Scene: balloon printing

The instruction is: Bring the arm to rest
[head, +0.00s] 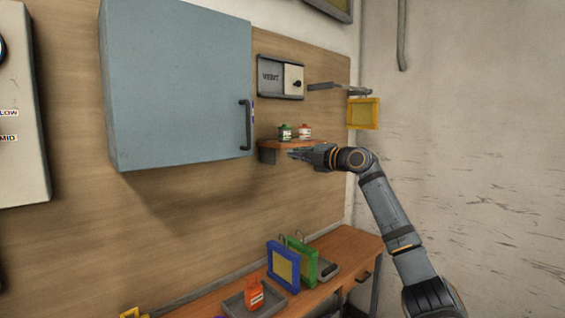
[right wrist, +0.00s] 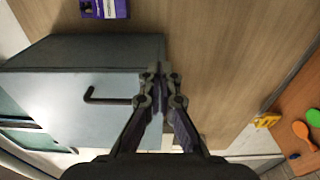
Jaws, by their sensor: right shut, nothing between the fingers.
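My right arm (head: 385,205) reaches up from the lower right in the head view. Its gripper (head: 293,154) points left, and in the picture it lies just below the small wooden shelf (head: 282,145). I cannot tell whether it touches the shelf. In the right wrist view the fingers of the right gripper (right wrist: 160,75) are together with nothing between them. My left gripper is not in view.
A blue-grey cabinet (head: 180,85) with a dark handle hangs left of the gripper. A green bottle (head: 285,133) and a white-and-red bottle (head: 305,131) stand on the shelf. Blue (head: 283,267) and green (head: 303,258) frames and an orange container (head: 255,294) stand on the bench below.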

